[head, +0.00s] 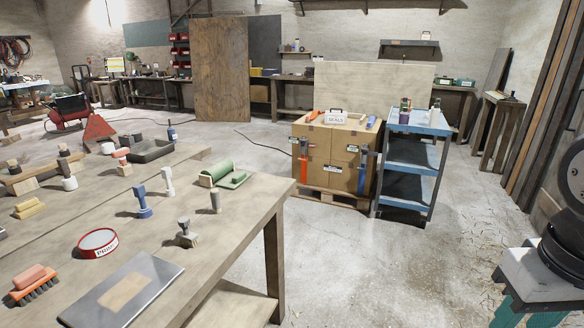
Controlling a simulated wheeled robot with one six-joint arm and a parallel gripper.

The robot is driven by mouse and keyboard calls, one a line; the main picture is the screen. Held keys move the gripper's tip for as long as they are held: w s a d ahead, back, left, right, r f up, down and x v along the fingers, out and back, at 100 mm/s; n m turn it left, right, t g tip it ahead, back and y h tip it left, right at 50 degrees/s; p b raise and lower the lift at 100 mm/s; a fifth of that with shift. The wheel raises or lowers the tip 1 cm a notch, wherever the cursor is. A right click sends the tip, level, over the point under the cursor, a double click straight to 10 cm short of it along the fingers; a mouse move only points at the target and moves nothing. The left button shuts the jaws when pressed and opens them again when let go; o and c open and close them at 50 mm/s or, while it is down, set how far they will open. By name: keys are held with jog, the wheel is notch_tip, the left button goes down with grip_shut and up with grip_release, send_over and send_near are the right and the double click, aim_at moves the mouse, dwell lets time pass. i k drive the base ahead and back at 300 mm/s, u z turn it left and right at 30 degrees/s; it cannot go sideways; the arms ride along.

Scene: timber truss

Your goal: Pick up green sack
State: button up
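I see nothing that is clearly a green sack. The nearest match in colour is a green rolled item (217,171) with a flat green piece (236,181) beside it, near the far right corner of the wooden workbench (262,188). A pale block touches or stands close to the roll's left end. I cannot tell whether either green piece is a sack. My gripper is not in view.
The bench holds a brush (34,285), a round red tin (98,243), a flat plate (122,290) and several small tools. Stacked cartons (333,165) on a pallet and a blue cart (411,155) stand beyond. Floor between bench and cart is clear. A dark machine (568,230) stands at right.

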aim_at(234, 177)
jog(key=z, duration=0.55)
jog(key=i, duration=2.7)
jog(key=u, duration=1.6)
jog(key=i, duration=0.85)
jog(key=u, duration=0.75)
